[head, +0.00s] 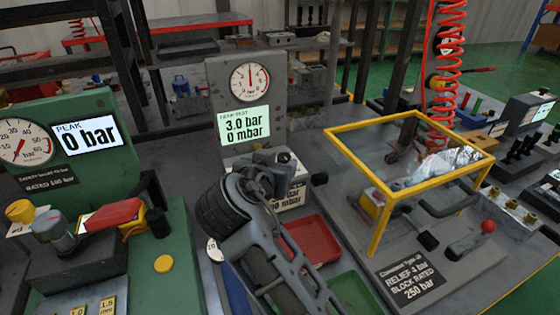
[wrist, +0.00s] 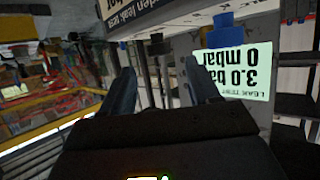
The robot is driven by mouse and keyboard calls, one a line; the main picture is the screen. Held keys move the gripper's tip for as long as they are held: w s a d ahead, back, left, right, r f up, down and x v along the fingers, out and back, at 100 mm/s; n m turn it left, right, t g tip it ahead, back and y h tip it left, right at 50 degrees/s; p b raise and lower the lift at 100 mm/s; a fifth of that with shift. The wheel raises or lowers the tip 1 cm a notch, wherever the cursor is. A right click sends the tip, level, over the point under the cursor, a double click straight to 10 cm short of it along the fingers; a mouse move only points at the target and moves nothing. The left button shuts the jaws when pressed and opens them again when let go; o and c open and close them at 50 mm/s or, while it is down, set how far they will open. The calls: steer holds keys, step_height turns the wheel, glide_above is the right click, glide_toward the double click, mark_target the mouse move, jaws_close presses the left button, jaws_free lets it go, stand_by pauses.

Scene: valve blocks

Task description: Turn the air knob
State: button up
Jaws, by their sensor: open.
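The leak test panel (head: 219,93) stands upright at the back centre, with a round gauge (head: 250,82) and a screen (head: 244,125) reading 3.0 bar, 0 mbar. The screen is upside down in the wrist view (wrist: 238,70). There a blue knob (wrist: 223,32) shows in front of the panel, ahead of the right finger and apart from it. I cannot tell for sure that it is the air knob; my arm hides that area in the head view. My gripper (wrist: 164,72) is open, with nothing seen between its fingers.
A yellow-framed clear guard (head: 400,125) stands on the right, with a red-tipped lever (head: 488,227) in front. A red tray (head: 312,242) lies right of my arm. A green press unit (head: 75,110) with a gauge stands at the left. A red coiled hose (head: 447,60) hangs behind the guard.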

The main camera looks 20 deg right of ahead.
steer(key=shift+v, duration=1.35)
